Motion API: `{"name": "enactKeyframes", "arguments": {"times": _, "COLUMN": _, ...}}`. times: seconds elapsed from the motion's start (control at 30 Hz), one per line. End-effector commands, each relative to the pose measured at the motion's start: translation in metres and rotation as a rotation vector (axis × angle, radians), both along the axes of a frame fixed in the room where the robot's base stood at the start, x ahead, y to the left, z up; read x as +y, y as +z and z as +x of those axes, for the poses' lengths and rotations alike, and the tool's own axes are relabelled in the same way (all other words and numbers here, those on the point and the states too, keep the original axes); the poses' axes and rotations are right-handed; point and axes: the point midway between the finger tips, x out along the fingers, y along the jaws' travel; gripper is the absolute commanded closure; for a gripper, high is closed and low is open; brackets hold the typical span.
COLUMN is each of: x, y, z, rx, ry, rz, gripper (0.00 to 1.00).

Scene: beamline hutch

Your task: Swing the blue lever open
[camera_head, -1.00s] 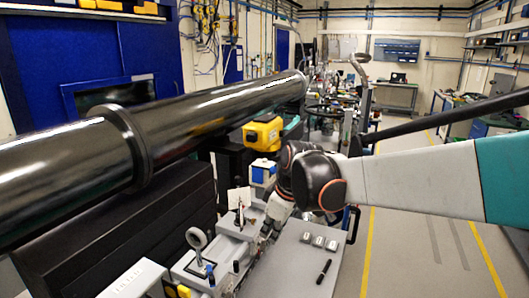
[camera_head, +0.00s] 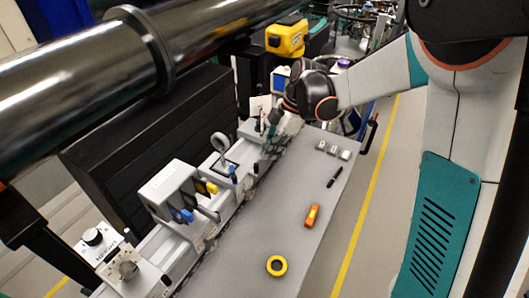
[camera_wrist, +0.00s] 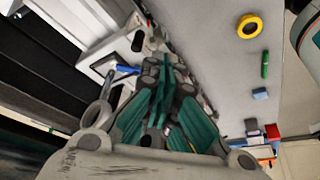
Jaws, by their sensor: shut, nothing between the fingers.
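In the wrist view a blue lever (camera_wrist: 128,69) sticks out from a pale fitting just left of my gripper (camera_wrist: 163,65). A gap shows between lever and fingers in that picture, but I cannot tell their depth apart. My gripper's teal fingers are shut and empty. In the head view my gripper (camera_head: 270,140) points down beside the rail at the grey bench's far end. Blue handles show nearer along the rail: one small upright one (camera_head: 233,173) and one on a grey box (camera_head: 187,215). I cannot tell which matches the wrist view's lever.
A big dark pipe (camera_head: 90,75) crosses above the rail on the left. The grey bench top (camera_head: 255,235) holds a yellow tape ring (camera_head: 277,266), an orange tool (camera_head: 312,215), a black pen (camera_head: 335,177) and small grey blocks (camera_head: 333,149). Bare floor lies to the right.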

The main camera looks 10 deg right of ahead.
Motion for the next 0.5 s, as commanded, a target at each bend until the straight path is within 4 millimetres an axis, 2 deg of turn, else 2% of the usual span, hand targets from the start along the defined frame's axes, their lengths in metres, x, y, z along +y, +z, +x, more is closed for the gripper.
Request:
{"name": "enactKeyframes", "arguments": {"times": 0.1, "x": 0.009, "y": -0.024, "z": 0.000, "rx": 0.000, "ry": 0.000, "rz": 0.000, "gripper": 1.00}}
{"name": "enactKeyframes", "arguments": {"times": 0.4, "x": 0.030, "y": -0.077, "z": -0.003, "rx": 0.000, "ry": -0.002, "rz": 0.000, "gripper": 1.00}}
{"name": "enactKeyframes", "arguments": {"times": 0.5, "x": 0.047, "y": -0.074, "z": -0.005, "rx": 0.000, "ry": 0.001, "rz": 0.000, "gripper": 1.00}}
